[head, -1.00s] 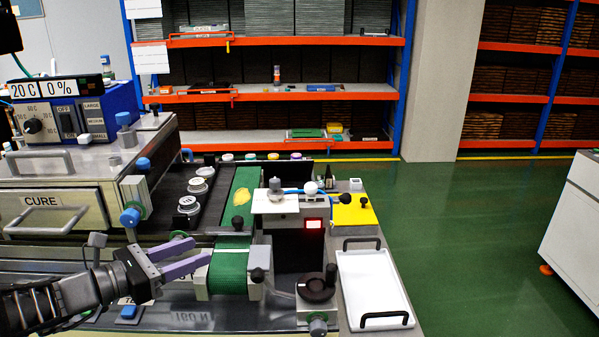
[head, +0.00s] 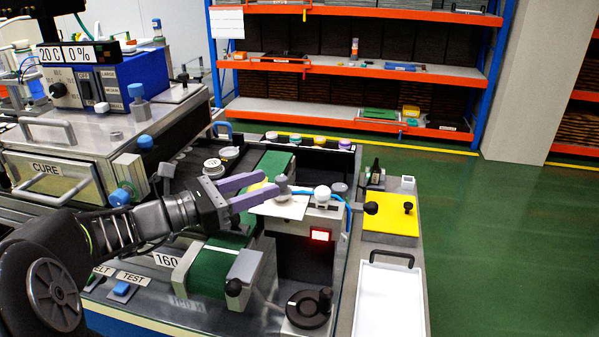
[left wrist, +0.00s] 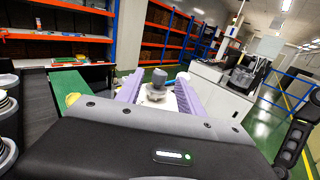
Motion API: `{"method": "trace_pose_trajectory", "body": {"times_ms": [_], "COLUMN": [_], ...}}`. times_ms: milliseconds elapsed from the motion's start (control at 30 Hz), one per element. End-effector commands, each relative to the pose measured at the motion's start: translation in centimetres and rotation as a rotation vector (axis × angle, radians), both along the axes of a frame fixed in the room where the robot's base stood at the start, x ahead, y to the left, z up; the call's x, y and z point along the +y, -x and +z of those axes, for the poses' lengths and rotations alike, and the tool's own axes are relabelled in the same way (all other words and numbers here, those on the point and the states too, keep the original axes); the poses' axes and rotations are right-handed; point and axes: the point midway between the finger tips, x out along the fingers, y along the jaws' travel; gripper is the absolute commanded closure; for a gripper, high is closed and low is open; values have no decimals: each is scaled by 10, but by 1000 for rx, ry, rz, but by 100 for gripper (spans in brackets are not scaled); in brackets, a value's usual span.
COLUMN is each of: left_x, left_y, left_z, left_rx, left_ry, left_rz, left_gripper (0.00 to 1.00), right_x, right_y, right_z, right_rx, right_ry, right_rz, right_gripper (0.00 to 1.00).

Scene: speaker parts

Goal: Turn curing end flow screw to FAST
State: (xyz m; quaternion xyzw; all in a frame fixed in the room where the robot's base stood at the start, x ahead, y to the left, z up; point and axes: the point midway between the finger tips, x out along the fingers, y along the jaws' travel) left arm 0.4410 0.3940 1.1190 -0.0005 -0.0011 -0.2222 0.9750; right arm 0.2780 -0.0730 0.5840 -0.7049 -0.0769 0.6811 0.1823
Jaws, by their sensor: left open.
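A grey knob (head: 281,184), which may be the flow screw, stands upright on a white plate (head: 285,207) above the machine's end housing. No FAST marking is readable. My left gripper (head: 268,187) comes in from the left with its two purple fingers apart and their tips at the knob. In the left wrist view the grey knob (left wrist: 156,92) shows between the open fingers (left wrist: 158,98); whether they touch it I cannot tell. My right gripper is in neither view.
A white ball-topped knob (head: 322,193) with a blue tube stands just right of the plate. Below are a lit red display (head: 320,235) and a black handwheel (head: 308,309). The green belt (head: 215,268) runs under my arm. A yellow block (head: 390,220) lies right.

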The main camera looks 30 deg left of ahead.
Motion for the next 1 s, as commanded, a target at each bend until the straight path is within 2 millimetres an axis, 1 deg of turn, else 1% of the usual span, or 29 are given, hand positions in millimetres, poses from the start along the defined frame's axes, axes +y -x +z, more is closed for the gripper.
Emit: {"method": "trace_pose_trajectory", "body": {"times_ms": [133,233,500,633,800,1000], "left_x": [-3,-6,-25,-31,-35,-35], "left_y": [-4,-12,-49,-64,-71,-71], "left_z": [0,0,1,1,0,0], "left_rx": [0,1,0,0,0,0], "left_ry": [0,0,1,1,-1,-1], "left_rz": [-3,-3,-3,-3,-1,-1], "left_gripper": [55,55,55,55,55,55], "right_x": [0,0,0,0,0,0], "right_y": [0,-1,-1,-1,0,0], "right_z": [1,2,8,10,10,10], "right_rx": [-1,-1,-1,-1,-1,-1], "right_ry": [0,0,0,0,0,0], "right_rz": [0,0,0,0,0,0], "right_gripper": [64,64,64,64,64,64]}}
